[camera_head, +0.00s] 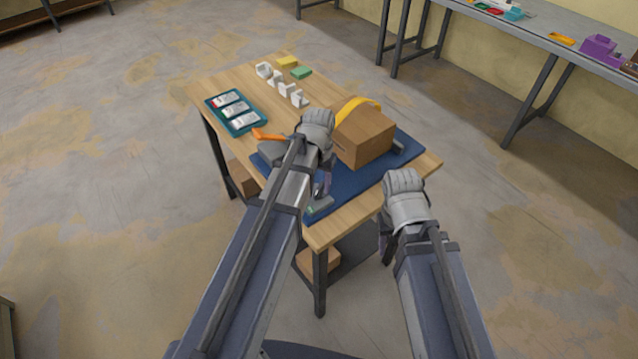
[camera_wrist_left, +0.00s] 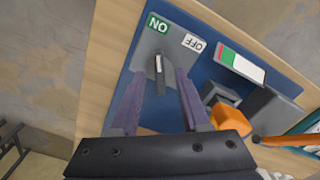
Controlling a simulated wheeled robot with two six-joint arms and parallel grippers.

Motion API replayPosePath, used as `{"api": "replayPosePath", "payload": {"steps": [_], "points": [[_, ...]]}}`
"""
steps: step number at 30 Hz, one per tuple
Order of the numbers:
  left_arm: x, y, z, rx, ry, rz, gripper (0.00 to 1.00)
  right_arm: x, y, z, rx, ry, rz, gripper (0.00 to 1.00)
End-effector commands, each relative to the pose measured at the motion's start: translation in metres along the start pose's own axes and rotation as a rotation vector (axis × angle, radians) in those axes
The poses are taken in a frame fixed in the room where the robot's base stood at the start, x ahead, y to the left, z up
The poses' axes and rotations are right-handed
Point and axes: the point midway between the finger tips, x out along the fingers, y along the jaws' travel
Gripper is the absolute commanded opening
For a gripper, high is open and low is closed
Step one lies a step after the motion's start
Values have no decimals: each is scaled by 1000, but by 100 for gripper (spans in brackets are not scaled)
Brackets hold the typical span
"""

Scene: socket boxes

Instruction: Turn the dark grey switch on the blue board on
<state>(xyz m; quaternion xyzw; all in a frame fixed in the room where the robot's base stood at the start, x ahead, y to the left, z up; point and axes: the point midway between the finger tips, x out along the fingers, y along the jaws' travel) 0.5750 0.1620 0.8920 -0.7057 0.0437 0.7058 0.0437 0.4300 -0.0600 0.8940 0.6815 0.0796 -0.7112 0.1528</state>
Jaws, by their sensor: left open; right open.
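The blue board (camera_head: 350,185) lies on the wooden table. In the left wrist view it (camera_wrist_left: 130,85) carries a grey switch plate (camera_wrist_left: 148,45) with a dark grey lever (camera_wrist_left: 158,66). I cannot tell which position the lever is in. In the head view my left arm partly hides the board. My right gripper (camera_head: 386,238) hangs off the table's front right edge.
A brown box (camera_head: 363,140) with a yellow arc (camera_head: 358,106) stands on the board's right part. An orange piece (camera_head: 268,136) is left of my left wrist. A teal tray (camera_head: 258,127), white brackets (camera_head: 288,90) and yellow and green blocks (camera_head: 301,73) are farther back.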

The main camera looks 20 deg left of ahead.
Motion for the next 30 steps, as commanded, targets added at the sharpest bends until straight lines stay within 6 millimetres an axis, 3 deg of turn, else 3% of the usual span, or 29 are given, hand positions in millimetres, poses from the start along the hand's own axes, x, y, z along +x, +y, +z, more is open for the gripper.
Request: {"api": "replayPosePath", "payload": {"steps": [16,30], "points": [[-67,0,0,0,0,0,46,-67,6,4,0,0,0,50],[-74,0,1,0,0,0,46,-73,7,4,0,0,0,50]]}}
